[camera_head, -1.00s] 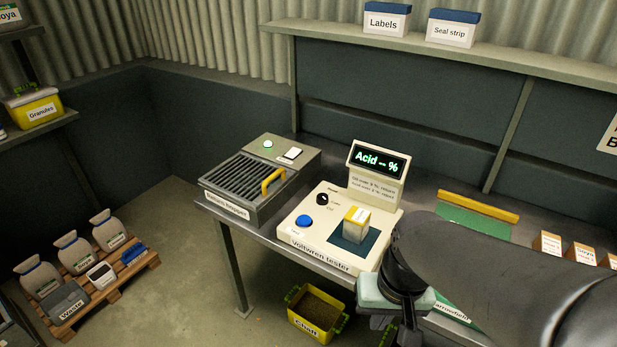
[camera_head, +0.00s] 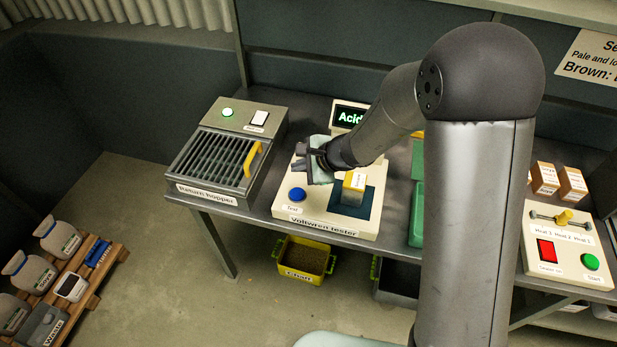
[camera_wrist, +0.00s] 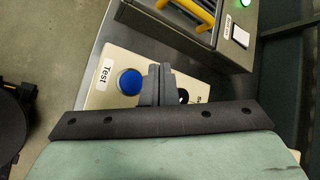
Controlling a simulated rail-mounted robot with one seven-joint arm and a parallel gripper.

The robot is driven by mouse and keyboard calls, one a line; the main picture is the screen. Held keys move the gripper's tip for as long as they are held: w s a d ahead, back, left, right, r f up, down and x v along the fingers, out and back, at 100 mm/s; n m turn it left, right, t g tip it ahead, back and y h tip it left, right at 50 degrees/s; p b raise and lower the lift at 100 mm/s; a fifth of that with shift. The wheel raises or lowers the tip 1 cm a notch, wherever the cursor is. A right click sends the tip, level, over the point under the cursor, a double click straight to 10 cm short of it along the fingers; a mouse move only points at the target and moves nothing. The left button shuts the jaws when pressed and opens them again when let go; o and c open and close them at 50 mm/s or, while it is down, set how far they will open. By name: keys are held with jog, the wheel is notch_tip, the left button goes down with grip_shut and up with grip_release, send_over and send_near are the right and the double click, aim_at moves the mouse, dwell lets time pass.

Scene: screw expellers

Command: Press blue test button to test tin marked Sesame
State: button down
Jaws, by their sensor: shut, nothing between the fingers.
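The blue test button (camera_head: 297,194) sits at the front left of the cream Voltwren tester (camera_head: 345,226), above a "Test" label. It also shows in the wrist view (camera_wrist: 130,82), just left of the fingers. A tin (camera_head: 354,184) with a yellow top stands on the tester's dark pad; its label is too small to read. My gripper (camera_head: 302,158) is shut and empty, above the back left of the tester, behind and apart from the button. In the wrist view its closed fingers (camera_wrist: 158,85) partly hide a black knob. My arm covers part of the Acid display (camera_head: 349,117).
The return hopper (camera_head: 213,165) with a yellow handle (camera_head: 253,160) stands left of the tester. A green tray (camera_head: 416,215) lies to the right. Further right is a panel with a red switch (camera_head: 546,250) and a green button (camera_head: 591,262). A yellow Chaff bin (camera_head: 304,257) is below the table.

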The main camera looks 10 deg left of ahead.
aim_at(301, 195)
jog(key=shift+w+a+f+m, duration=0.1)
jog(key=shift+w+f+m, duration=0.2)
jog(key=shift+w+m, duration=0.15)
jog(key=shift+f, duration=0.15)
notch_tip(301, 195, down, 8)
jog(key=b, duration=0.6)
jog(key=shift+f+b, duration=0.25)
jog(key=shift+b, duration=0.4)
jog(key=shift+f+b, duration=0.2)
jog(key=shift+b, duration=0.1)
dwell(1.1)
jog(key=shift+f+b, duration=0.25)
jog(key=shift+b, duration=0.2)
